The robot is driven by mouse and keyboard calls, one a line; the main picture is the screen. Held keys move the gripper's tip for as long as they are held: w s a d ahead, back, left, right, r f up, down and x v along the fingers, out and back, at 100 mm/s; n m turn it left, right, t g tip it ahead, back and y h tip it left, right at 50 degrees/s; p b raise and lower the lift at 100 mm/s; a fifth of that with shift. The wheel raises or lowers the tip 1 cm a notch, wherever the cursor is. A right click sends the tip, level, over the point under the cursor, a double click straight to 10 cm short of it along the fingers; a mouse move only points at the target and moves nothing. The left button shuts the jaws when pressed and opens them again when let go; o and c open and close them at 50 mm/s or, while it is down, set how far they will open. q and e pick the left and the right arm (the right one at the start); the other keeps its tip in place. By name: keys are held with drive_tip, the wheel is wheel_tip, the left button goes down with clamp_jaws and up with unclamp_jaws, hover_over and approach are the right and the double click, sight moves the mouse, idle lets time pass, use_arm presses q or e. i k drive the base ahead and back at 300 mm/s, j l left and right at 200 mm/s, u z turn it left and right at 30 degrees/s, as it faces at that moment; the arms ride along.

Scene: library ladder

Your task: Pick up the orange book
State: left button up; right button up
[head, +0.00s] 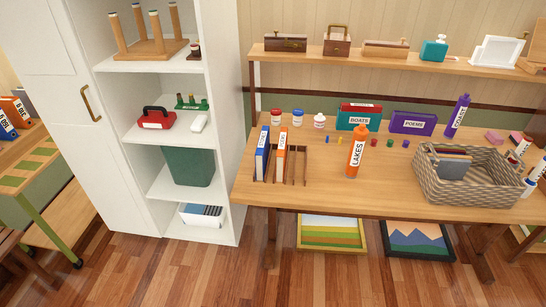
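An orange book (281,154) with a white label stands upright in a slotted wooden rack (293,170) at the left end of the table, beside a blue book (262,154). Another orange item (356,151), labelled LAKES, stands upright in the middle of the table; its narrow top looks bottle-like, and I cannot tell whether it is a book. More orange (18,108) shows beside blue items at the far left edge, partly cut off. Neither of my grippers is in view.
The wooden table (350,198) also holds a wicker basket (470,180), a BOATS book (359,118), a purple POEMS book (412,122) and small jars. A raised shelf (390,60) runs behind. A white cabinet (221,130) stands left; framed pictures (332,232) lie below.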

sight(282, 152)
drive_tip(key=j+z, duration=0.15)
drive_tip(key=j, duration=0.95)
drive_tip(key=i+j, duration=0.2)
drive_tip(key=j, duration=0.15)
drive_tip(key=i+j+z, duration=0.15)
drive_tip(key=i+j, duration=0.25)
drive_tip(key=j, duration=0.3)
drive_tip(key=i+l+z, duration=0.05)
